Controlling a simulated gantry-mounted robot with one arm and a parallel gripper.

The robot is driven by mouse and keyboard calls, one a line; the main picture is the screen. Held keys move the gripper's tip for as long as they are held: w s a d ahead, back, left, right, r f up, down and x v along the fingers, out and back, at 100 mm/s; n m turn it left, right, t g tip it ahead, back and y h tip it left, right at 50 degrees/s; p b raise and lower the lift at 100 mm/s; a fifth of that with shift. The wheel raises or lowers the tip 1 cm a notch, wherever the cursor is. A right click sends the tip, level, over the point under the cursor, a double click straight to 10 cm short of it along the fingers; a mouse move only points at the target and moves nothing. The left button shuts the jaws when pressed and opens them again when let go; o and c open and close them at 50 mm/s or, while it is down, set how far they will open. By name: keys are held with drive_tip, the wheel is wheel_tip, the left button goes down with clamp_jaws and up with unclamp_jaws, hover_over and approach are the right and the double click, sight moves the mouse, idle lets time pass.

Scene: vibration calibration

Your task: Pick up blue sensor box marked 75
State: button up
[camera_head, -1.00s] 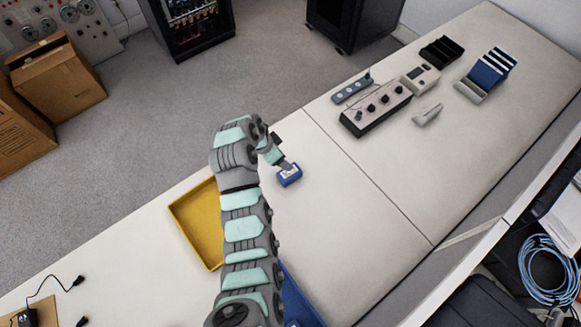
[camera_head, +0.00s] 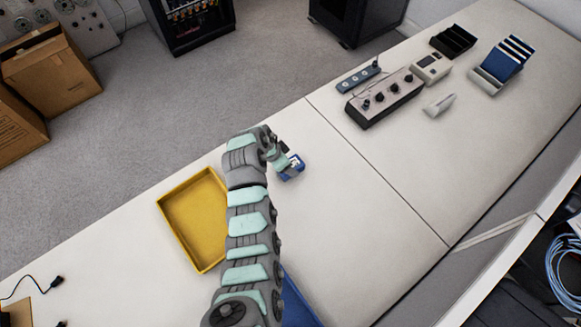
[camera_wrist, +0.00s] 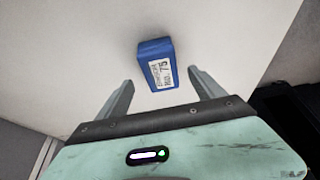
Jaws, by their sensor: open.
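The blue sensor box (camera_wrist: 157,63) lies on the white table with its white label, reading 75, facing up. In the wrist view it sits just beyond and between the two fingertips. My gripper (camera_wrist: 156,78) is open and empty, its fingers spread on either side of the box's near end. In the head view the blue box (camera_head: 291,167) is beside the end of my arm. My gripper (camera_head: 284,164) is next to it there, and the arm partly hides the fingers.
A yellow tray (camera_head: 166,213) stands left of my arm, and a blue bin (camera_head: 298,305) is partly hidden behind it. A knob panel (camera_head: 385,98), a small meter (camera_head: 431,68) and a blue card rack (camera_head: 501,65) are farther right. The table right of the box is clear.

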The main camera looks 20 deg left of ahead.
drive_tip(key=shift+x, duration=2.8)
drive_tip(key=shift+w+f, duration=0.1)
drive_tip(key=shift+w, duration=0.1)
drive_tip(key=shift+b, duration=0.3)
drive_tip(key=c, duration=1.6)
